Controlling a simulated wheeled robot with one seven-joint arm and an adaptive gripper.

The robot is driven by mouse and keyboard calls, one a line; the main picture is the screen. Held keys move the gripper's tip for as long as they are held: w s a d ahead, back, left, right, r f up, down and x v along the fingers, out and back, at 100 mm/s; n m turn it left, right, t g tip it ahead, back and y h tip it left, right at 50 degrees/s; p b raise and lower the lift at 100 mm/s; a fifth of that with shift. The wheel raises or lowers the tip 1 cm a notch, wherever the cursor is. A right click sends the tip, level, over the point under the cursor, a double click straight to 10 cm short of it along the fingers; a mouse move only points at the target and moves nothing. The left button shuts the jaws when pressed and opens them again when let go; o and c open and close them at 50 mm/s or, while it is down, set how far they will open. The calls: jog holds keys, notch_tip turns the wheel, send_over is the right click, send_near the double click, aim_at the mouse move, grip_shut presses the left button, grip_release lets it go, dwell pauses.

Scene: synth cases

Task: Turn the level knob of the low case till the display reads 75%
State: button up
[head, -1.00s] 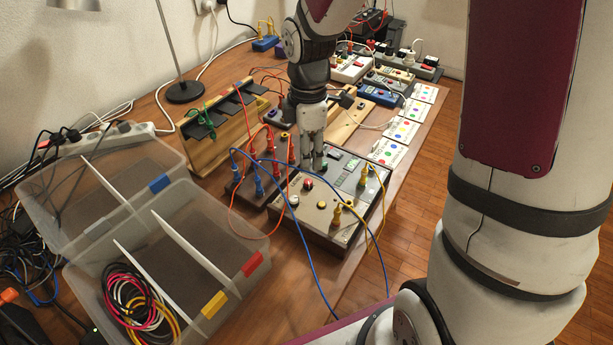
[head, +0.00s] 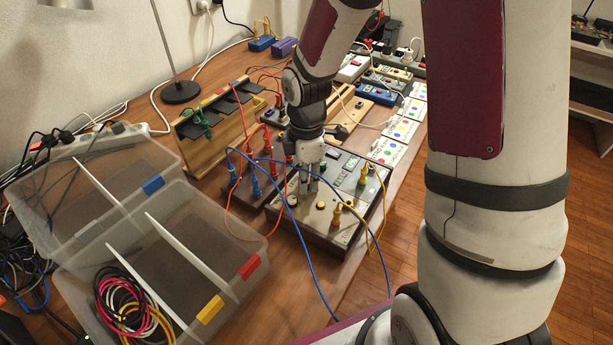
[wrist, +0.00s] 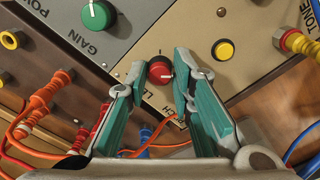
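The low case (head: 306,222) sits on the table in the head view, with a grey and beige top. Its red knob (wrist: 160,72), with a white mark, stands beside a partly hidden label starting "LE" in the wrist view. My gripper (head: 307,188) is over the case and hides the red knob in the head view. In the wrist view my gripper (wrist: 159,66) is open, with one finger on each side of the red knob and narrow gaps showing. A lit green display (head: 351,164) is on the case's far part; its reading is too small to tell.
A green GAIN knob (wrist: 97,14) and a yellow button (wrist: 223,49) flank the red knob. Yellow plugs (head: 337,214) with cables stand on the case. Red and blue plugs (head: 256,183) stand to its left. A clear divided box (head: 165,275) lies nearer left.

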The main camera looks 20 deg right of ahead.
grip_shut()
jog(key=shift+m, duration=0.3)
jog(key=m, duration=0.5)
jog(key=shift+m+p, duration=0.3)
jog(key=shift+p, duration=0.1)
jog(key=m, duration=0.3)
jog(key=shift+m+p, duration=0.35)
jog(key=shift+m, duration=2.15)
